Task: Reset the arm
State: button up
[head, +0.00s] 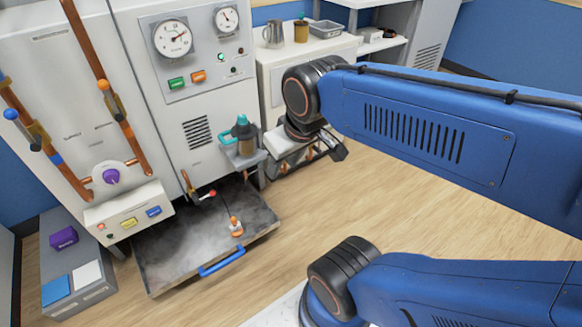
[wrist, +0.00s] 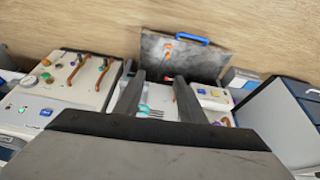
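My blue arm crosses the right side of the head view. My gripper (head: 340,152) hangs at its end, in front of the white cabinet and right of the small shelf with the teal-topped bottle. In the wrist view my gripper (wrist: 158,92) shows two dark fingers standing well apart, with nothing held between them. Behind the fingers, the grey tray with the blue handle (wrist: 192,40) and the machine front show, upside down compared with the head view.
The machine has gauges (head: 172,38), copper pipes (head: 125,110) and a lowered grey tray (head: 165,270) with a blue handle (head: 222,263). An orange-and-white item (head: 236,227) stands on the tray. A teal-topped bottle (head: 244,135) stands on a small shelf. Wooden floor (head: 400,220) is clear.

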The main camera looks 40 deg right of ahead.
jog(key=shift+s+d+r+m, duration=0.1)
jog(key=shift+s+m, duration=0.05)
jog(key=shift+s, duration=0.45)
jog(key=shift+s+r+m, duration=0.1)
jog(key=shift+s+m, duration=0.05)
jog(key=shift+s, duration=0.45)
dwell(0.5)
